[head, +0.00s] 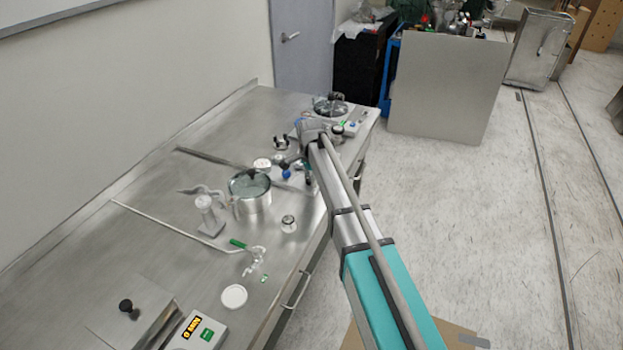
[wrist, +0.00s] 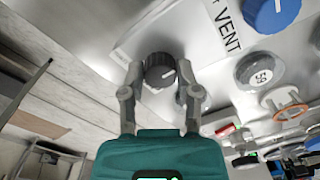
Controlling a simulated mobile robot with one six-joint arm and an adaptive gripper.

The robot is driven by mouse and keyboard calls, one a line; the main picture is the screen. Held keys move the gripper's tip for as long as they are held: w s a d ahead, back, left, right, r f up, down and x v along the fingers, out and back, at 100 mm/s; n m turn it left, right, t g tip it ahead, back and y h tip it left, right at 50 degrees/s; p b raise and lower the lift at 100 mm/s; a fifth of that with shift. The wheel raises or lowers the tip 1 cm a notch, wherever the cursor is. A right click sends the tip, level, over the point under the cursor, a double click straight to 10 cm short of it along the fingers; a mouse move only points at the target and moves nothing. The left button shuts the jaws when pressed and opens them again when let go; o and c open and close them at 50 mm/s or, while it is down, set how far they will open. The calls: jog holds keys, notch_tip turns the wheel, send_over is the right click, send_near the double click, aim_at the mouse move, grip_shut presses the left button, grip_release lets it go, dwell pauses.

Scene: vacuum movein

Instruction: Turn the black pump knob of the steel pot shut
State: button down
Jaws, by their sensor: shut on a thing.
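A steel pot (head: 252,205) with a glassy top stands mid-bench. Another round pot (head: 330,107) stands beyond my gripper. I cannot tell which one the knob serves.
In the wrist view, a blue knob (wrist: 272,12), a "VENT" label and a round gauge (wrist: 256,70) lie right of the black knob. An orange ring (wrist: 290,112) is farther right. In the head view, a clamp stand (head: 208,215) and a white lid (head: 233,297) are on the bench.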

jog(key=shift+d, duration=0.1)
jog(key=shift+n, duration=0.3)
jog(key=shift+s+n, duration=0.1)
jog(key=shift+n, duration=0.8)
jog(key=n, duration=1)
jog(key=shift+n, duration=0.4)
jog(key=n, duration=0.4)
jog(key=shift+s+n, duration=0.1)
jog(key=shift+n, duration=0.3)
